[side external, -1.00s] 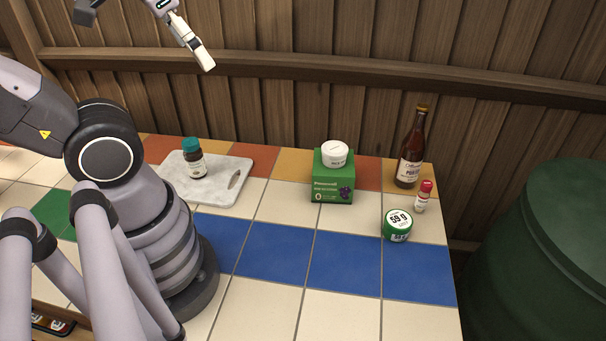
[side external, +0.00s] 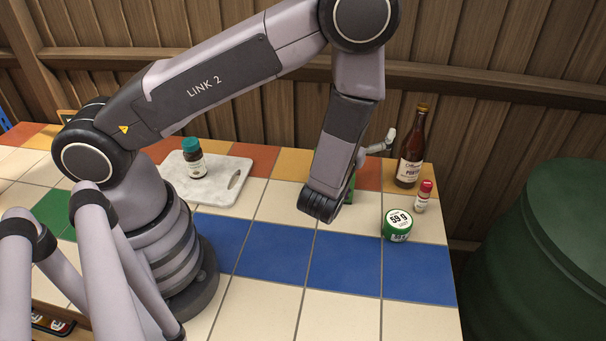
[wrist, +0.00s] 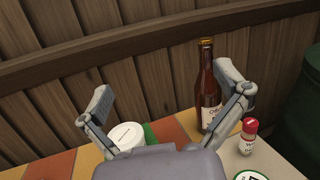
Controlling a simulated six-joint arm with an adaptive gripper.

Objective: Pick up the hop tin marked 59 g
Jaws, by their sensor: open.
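The hop tin marked 59 g (side external: 397,225) is a short green tin with a white label, on the tiles at the right of the table in the side view. In the wrist view only the top of a round green-and-white lid, apparently this tin (wrist: 250,175), shows at the bottom edge. My gripper (wrist: 168,95) is open and empty, its two fingers spread wide. In the side view my arm hides most of it; one finger shows behind the arm, left of the brown bottle. The gripper is apart from the tin.
A brown bottle (side external: 411,150) and a small red-capped bottle (side external: 423,197) stand behind the tin. A green box (side external: 349,190) is mostly hidden by my arm; a white tub (wrist: 126,136) shows in the wrist view. A teal-capped jar (side external: 194,160) stands on a marble board (side external: 222,195).

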